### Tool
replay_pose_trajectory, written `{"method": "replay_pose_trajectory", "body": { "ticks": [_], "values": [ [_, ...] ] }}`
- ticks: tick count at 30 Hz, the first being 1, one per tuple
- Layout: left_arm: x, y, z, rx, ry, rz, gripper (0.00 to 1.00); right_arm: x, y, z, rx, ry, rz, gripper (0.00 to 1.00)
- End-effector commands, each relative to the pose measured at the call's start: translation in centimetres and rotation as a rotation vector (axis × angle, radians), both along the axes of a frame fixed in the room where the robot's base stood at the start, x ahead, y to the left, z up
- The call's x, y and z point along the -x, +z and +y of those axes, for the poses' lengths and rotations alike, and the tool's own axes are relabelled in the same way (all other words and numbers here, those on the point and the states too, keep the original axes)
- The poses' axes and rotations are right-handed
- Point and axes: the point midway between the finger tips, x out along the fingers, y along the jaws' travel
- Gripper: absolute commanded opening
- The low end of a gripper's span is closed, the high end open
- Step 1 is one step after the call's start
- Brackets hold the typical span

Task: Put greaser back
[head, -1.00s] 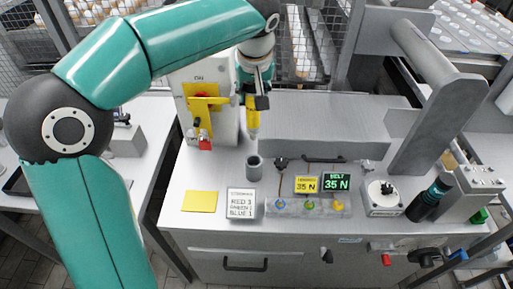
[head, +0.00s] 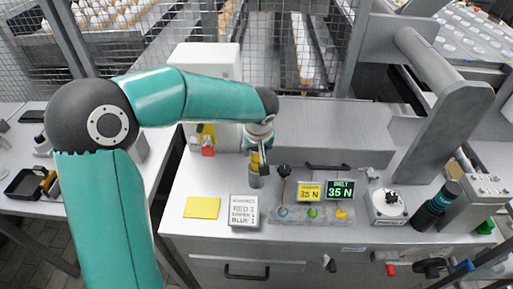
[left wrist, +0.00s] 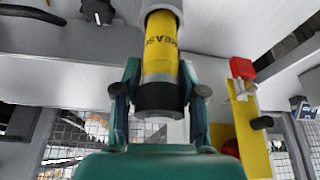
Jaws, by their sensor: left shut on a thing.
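The greaser is a yellow cylinder (head: 254,160) with a black end band. It also shows in the left wrist view (left wrist: 160,50), with dark lettering on its side. My left gripper (head: 261,165) is shut on it, its two fingers on either side of the black band in the left wrist view (left wrist: 160,97). The grey cup-shaped holder (head: 256,181) stands on the bench directly below. The greaser's far end appears to be inside the holder's rim (left wrist: 160,8); how deep it sits is hidden. My right gripper is not in view.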

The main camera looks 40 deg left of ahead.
Motion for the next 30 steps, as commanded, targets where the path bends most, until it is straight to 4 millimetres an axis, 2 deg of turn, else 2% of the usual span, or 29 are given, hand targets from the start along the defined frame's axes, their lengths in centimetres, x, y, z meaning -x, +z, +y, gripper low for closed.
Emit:
{"method": "replay_pose_trajectory", "body": {
  "ticks": [8,9,13,24,30],
  "values": [
    [-0.1,0.0,0.0,-0.001,-0.001,-0.003,0.00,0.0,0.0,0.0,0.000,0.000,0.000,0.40],
    [0.0,-0.1,0.0,-0.001,0.000,-0.002,0.44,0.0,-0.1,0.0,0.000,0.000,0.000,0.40],
    [0.0,-0.1,0.0,0.000,-0.001,-0.001,0.66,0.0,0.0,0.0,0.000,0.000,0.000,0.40],
    [0.0,0.1,-0.1,0.000,-0.002,-0.002,0.66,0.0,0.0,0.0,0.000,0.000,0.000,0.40],
    [0.5,2.1,-0.6,-0.001,-0.001,-0.006,0.66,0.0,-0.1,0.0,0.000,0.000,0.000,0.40]
  ]
}}
